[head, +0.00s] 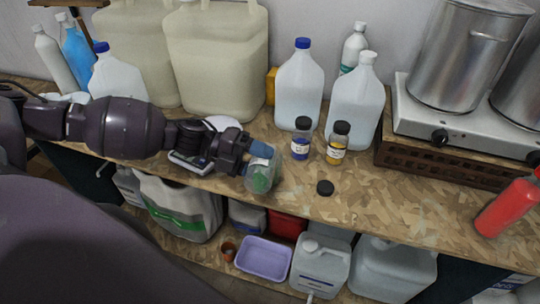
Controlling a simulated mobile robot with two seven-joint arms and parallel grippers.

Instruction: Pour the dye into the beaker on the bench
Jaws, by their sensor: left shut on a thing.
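My left gripper (258,157) reaches in from the left over the bench, with bluish fingertips. It is shut on what looks like the dye bottle, mostly hidden by the fingers and overlapping a clear vessel. That clear vessel, apparently the beaker (277,172), stands at the bench's front part. Green colour shows low in it; I cannot tell whether it is in the beaker or the held bottle. A loose black cap (325,188) lies on the bench to the right. My right gripper is not in view.
Capped bottles of blue dye (300,140) and yellow dye (338,144) stand just behind. Large jugs (300,85) line the back. A hotplate (440,125) with steel pots and a red bottle (508,208) are at right. The bench (410,205) is clear at front right.

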